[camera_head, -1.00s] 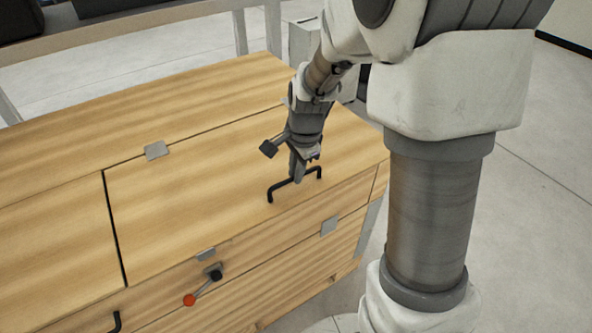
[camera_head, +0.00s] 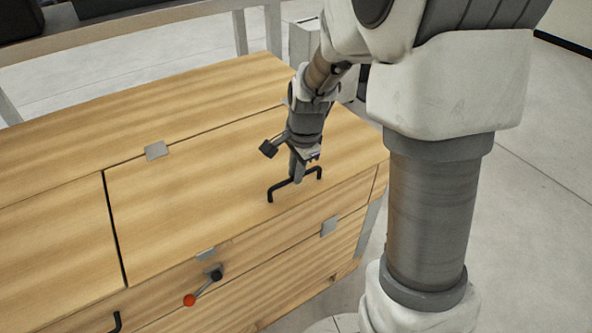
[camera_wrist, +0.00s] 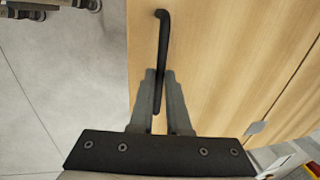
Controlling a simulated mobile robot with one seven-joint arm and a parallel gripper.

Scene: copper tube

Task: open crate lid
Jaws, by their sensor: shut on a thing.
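The wooden crate lid (camera_head: 190,210) lies flat and closed on the wooden crate (camera_head: 290,295). A black bar handle (camera_head: 281,187) stands on the lid near its front right. My gripper (camera_head: 297,178) reaches down from above and is shut on the middle of the handle. In the wrist view, the fingers (camera_wrist: 160,100) are on both sides of the black handle (camera_wrist: 162,45), and its far end sticks out beyond them. The part of the handle between the fingers is partly hidden.
A latch with a red knob (camera_head: 190,300) is on the crate's front, below the lid edge. A grey hinge plate (camera_head: 157,150) sits at the lid's back seam. Open concrete floor (camera_head: 540,230) lies at the right.

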